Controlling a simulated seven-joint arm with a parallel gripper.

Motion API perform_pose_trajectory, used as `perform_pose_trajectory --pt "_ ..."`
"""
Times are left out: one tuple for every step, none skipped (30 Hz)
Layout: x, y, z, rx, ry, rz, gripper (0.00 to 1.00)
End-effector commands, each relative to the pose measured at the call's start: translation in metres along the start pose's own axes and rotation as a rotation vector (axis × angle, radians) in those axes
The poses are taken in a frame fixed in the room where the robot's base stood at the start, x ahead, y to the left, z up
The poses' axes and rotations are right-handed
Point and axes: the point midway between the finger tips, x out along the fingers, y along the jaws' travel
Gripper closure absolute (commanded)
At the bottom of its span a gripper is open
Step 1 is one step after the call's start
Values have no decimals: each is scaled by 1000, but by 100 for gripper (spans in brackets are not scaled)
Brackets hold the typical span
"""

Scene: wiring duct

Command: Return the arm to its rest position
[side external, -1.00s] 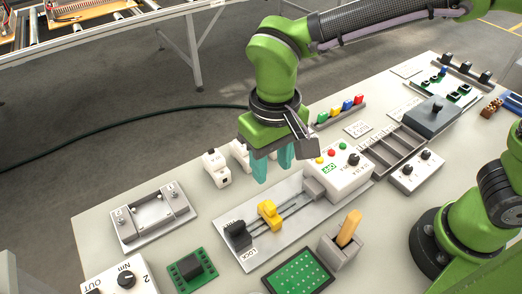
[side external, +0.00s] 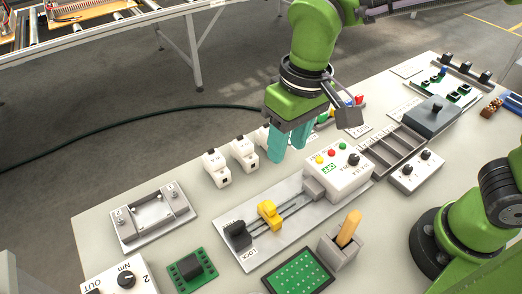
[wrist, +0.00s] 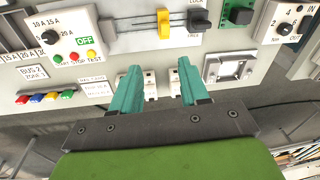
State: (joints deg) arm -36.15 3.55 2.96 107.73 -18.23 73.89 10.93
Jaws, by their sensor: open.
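My gripper (side external: 288,143) has two teal fingers and hangs above the back part of the work table, over the white breaker-like modules (side external: 243,153). In the wrist view my gripper (wrist: 155,80) shows its fingers spread apart with nothing between them. My green arm rises from the gripper and leaves the top of the side view. The fingers hide part of the modules behind them.
A slide fixture with a yellow block (side external: 269,213) and a dark lock block (side external: 237,234) lies in front. A control box (side external: 338,170) with coloured buttons stands right of it. A grey holder (side external: 340,249) bears an upright yellow handle. The table's near left has a clamp plate (side external: 153,215).

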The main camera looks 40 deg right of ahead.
Motion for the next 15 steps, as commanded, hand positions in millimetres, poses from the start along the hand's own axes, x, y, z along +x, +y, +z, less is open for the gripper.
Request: perform_pose_trajectory --pt "-8 21 3 20 40 -31 55" --pt "-11 32 4 30 64 -48 55" --pt "-16 48 7 48 99 -70 55" --pt "-19 59 10 63 127 -84 55" --pt "-22 71 13 81 157 -99 55" --pt "-26 87 17 109 200 -116 55" --pt "-29 99 21 132 234 -127 55" --pt "-32 110 26 155 269 -136 55" --pt "-35 125 32 190 313 -145 55" --pt "-37 134 36 215 346 -151 55" --pt "-39 143 40 240 376 -155 55" --pt "-41 154 46 273 414 -159 55" --pt "-42 161 50 297 439 -160 55" --pt "-44 167 54 320 462 -161 55" --pt "-46 174 58 349 488 -161 55"
